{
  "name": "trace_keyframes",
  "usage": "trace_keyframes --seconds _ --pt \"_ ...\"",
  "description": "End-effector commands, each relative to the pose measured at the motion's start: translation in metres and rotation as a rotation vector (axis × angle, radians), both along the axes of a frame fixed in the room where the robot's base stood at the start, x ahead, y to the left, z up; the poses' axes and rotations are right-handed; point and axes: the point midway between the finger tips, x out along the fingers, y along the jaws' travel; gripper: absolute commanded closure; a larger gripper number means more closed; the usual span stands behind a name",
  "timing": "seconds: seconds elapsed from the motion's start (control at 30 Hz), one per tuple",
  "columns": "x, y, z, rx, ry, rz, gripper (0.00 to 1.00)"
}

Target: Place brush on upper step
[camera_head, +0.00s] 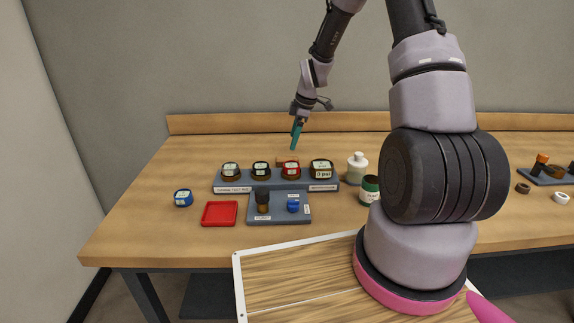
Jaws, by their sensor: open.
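The stepped grey-blue stand has a raised back step (218,188) carrying several round tins with pale labels, and a lower front step (283,220). On the lower step stands a small upright dark item with a brown part (262,202), which looks like a brush. A blue item (293,206) is to its right. A brown block (287,159) shows partly behind the tins; I cannot tell whether it is a brush. My gripper (296,144) has teal fingers, is open and points down above the back of the stand, apart from the tins.
A blue-lidded tin (183,198) and a red tray (219,214) are left of the lower step. A white bottle (357,168) and a green-and-white container (369,189) stand to the right. My arm hides the middle right of the table. The left table end is clear.

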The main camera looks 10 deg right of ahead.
Motion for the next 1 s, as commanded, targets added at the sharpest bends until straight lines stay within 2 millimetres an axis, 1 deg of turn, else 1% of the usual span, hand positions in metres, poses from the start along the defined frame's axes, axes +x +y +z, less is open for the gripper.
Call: trace_keyframes --seconds 0.03,0.2,0.3,0.47,0.73,0.83,1.0 --pt "0.001 0.002 -0.008 0.001 0.004 0.003 0.11" --pt "0.006 0.008 -0.034 0.0 0.003 0.003 0.11" --pt "0.008 0.01 -0.045 0.001 0.003 0.001 0.11" --pt "0.009 0.012 -0.055 0.0 0.003 0.002 0.11" --pt "0.013 0.021 -0.093 0.0 0.003 0.0 0.11" --pt "0.015 0.022 -0.099 -0.001 0.002 0.0 0.11" --pt "0.015 0.022 -0.1 -0.001 0.0 0.0 0.11"
